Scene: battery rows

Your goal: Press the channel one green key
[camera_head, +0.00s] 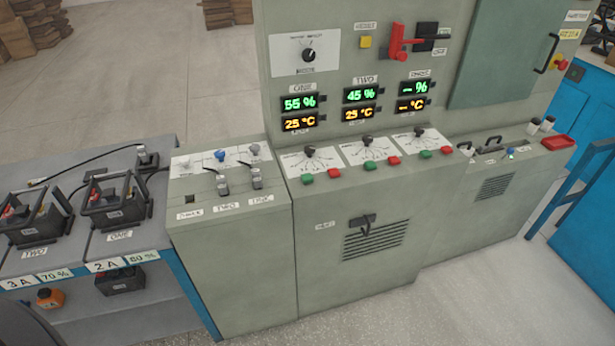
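The channel one green key (307,179) is the leftmost small key on the sloped panel of the grey cabinet. A red key (334,173) sits just right of it, and a black rotary knob (309,152) stands behind it. The channel one display (299,103), labelled ONE, reads 55 % in green, with 25 °C in orange below. Nothing covers the green key. Whether it is pressed in cannot be told. Neither of my grippers is in view.
Similar green keys for channel two (367,164) and channel three (425,154) sit to the right. A lower grey console (240,225) with plugs stands left of the panel. Batteries (115,203) rest on the bench further left. Open floor lies in front of the cabinet.

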